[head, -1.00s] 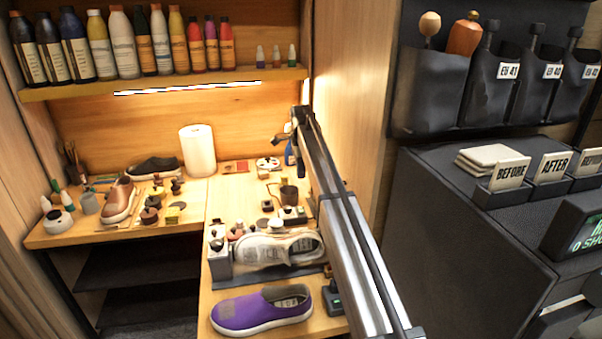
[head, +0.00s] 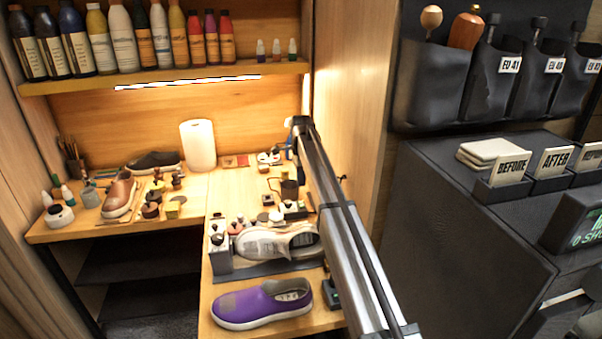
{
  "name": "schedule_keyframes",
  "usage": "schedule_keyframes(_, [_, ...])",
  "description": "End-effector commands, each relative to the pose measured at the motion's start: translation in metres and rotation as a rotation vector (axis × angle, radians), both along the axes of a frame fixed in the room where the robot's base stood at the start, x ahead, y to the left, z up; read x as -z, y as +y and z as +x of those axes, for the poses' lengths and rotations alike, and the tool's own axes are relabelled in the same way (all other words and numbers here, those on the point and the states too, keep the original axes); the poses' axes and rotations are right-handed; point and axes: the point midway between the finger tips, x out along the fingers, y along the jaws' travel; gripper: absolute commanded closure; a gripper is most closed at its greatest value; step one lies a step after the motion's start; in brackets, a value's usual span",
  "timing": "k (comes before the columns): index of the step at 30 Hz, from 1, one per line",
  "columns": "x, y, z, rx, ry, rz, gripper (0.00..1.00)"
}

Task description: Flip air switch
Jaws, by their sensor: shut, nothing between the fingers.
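My arm reaches from the lower right over the right-hand part of the workbench (head: 240,185). My gripper (head: 284,149) is small at the far end of the arm, near the back of the bench. It is shut and holds nothing; its fingertips are partly hidden and hard to make out. I cannot pick out an air switch with certainty. A small dark device (head: 332,296) stands beside the purple shoe, partly behind my arm. A small dark part (head: 343,178) shows just right of my arm, against the wooden side wall.
A purple slip-on (head: 262,303) and a light sneaker (head: 268,243) lie at the front. A paper roll (head: 198,146), brown shoe (head: 119,194) and small jars stand farther back. Bottles (head: 122,40) fill the shelf. A dark cabinet (head: 440,240) stands right of my arm.

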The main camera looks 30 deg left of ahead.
Motion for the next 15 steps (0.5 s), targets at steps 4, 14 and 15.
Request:
schedule_keyframes(4, [0.027, -0.001, -0.001, 0.000, 0.001, -0.001, 1.00])
schedule_keyframes(14, [0.074, 0.000, 0.000, 0.000, 0.001, -0.001, 1.00])
schedule_keyframes(15, [0.077, 0.000, 0.000, 0.000, 0.001, -0.001, 1.00])
